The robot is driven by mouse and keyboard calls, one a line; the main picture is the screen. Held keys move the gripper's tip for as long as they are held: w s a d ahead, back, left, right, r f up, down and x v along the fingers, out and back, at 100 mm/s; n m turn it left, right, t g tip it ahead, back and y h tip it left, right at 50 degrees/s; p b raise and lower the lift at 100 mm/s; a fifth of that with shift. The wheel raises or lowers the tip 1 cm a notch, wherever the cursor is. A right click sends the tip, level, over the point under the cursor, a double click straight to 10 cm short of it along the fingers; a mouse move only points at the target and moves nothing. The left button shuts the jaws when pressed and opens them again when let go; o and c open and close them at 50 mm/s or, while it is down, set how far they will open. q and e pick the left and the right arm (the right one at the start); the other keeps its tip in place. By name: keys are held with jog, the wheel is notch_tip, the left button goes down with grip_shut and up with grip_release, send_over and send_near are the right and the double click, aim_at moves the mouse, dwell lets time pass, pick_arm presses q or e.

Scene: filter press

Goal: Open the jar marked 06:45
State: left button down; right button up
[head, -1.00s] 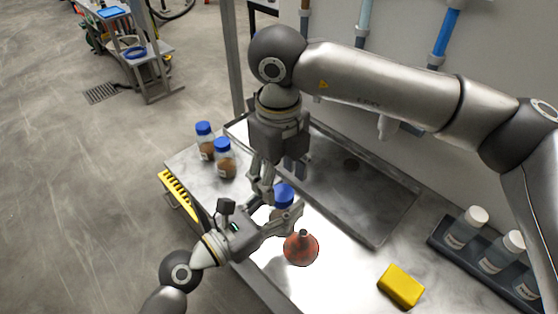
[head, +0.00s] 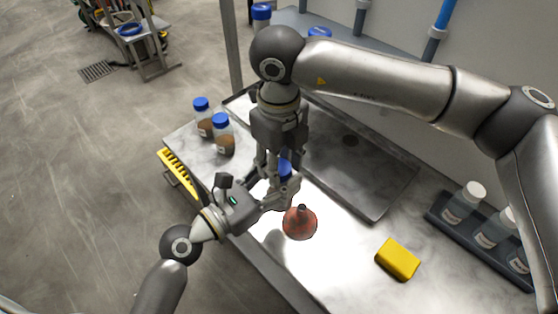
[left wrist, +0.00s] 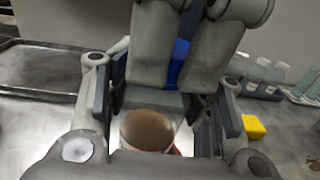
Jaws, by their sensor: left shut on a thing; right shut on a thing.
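A jar with a blue lid (head: 285,169) stands at the front of the steel bench; its brown contents (left wrist: 148,130) show in the left wrist view. My left gripper (head: 281,193) comes in from the side and is shut on the jar's body. My right gripper (head: 275,172) points down from above and is shut on the lid, its fingers also in the left wrist view (left wrist: 188,50). The jar's marking is hidden. Two more blue-lidded jars with brown contents, a rear one (head: 203,117) and a nearer one (head: 223,136), stand apart at the left; their labels are unreadable.
A shallow metal tray (head: 375,203) lies behind. A dark rack (head: 440,213) with white-capped bottles is at the right. A yellow toothed strip (head: 178,172) borders the left edge.

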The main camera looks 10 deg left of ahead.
jog(key=o, duration=1.1)
jog(key=shift+s+a, duration=0.2)
jog(key=shift+a, duration=0.1)
jog(key=shift+w+d, duration=0.1)
jog(key=shift+r, duration=0.1)
jog(key=shift+r, duration=0.25)
notch_tip(320, 180, up, 3)
jog(key=shift+r, duration=0.1)
jog(key=shift+o, duration=0.7)
jog(key=shift+r, duration=0.3)
jog(key=s+d+r+m+y, duration=0.1)
jog(key=d+r+y, duration=0.2)
jog(key=d+r, duration=0.3)
jog(key=shift+t, duration=0.4)
jog(key=x, duration=0.3)
jog(key=a+x, duration=0.1)
jog(key=x, duration=0.3)
jog(key=a+x, duration=0.1)
jog(key=x, duration=0.3)
jog(key=shift+w+r, duration=0.15)
jog(key=shift+r, duration=0.05)
